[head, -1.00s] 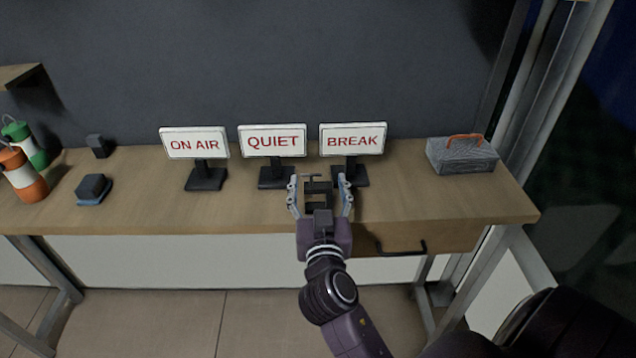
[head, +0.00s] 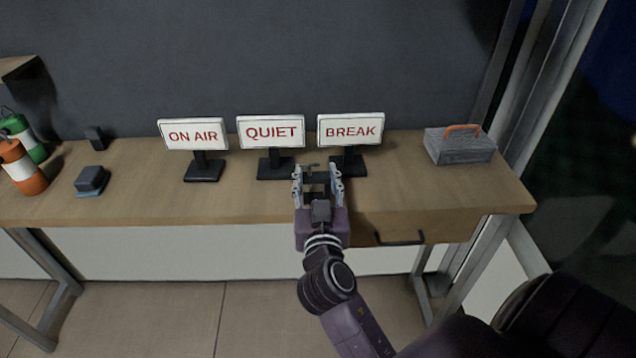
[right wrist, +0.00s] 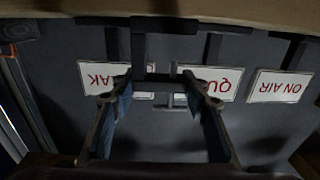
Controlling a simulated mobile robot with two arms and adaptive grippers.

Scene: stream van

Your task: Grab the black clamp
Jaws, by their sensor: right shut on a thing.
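The black clamp (head: 316,178) is a small dark C-shaped piece with a thin screw bar. It sits between the fingers of my right gripper (head: 318,172), near the front half of the table, in front of the gap between the QUIET and BREAK signs. The fingers are shut on its sides. In the right wrist view the clamp (right wrist: 165,78) shows as a dark frame between the two fingertips (right wrist: 160,90). Whether it still touches the table is hard to tell. My left gripper is not in view.
Behind stand the ON AIR sign (head: 194,135), QUIET sign (head: 270,132) and BREAK sign (head: 350,130) on black bases. A grey box (head: 460,148) is at right, a dark block (head: 92,179) and bottles (head: 20,167) at left. A drawer handle (head: 398,239) juts below the edge.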

